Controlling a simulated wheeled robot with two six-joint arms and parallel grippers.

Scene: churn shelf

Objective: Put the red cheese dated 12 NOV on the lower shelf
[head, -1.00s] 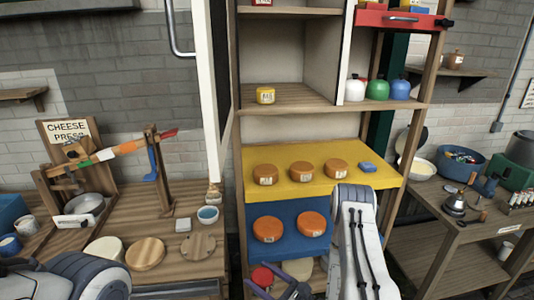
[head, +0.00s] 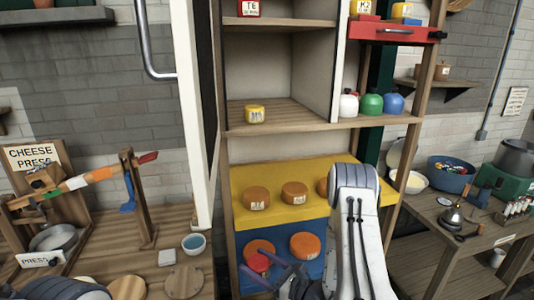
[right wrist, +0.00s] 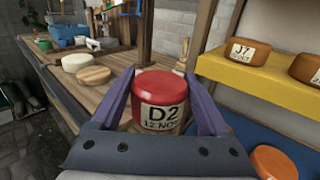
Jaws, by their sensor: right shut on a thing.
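The red cheese (right wrist: 160,101) has a pale label reading D2, 12 NOV in the right wrist view. My right gripper (right wrist: 165,95) is shut on it, one purple finger on each side. In the head view the red cheese (head: 259,263) shows low, in front of the blue shelf (head: 282,241), partly hidden by my gripper (head: 268,275). The blue shelf holds two orange cheeses (head: 305,245). The yellow shelf (head: 262,172) above it holds several orange cheeses (head: 256,198). My left gripper is out of view; only part of its arm shows at lower left.
A small yellow cheese (head: 255,114) stands on a wooden shelf higher up. A white door (head: 196,120) stands open left of the shelving. Wooden tables with a cheese press (head: 75,185) and a bell (head: 452,215) flank it. My right arm hides part of the shelves' right side.

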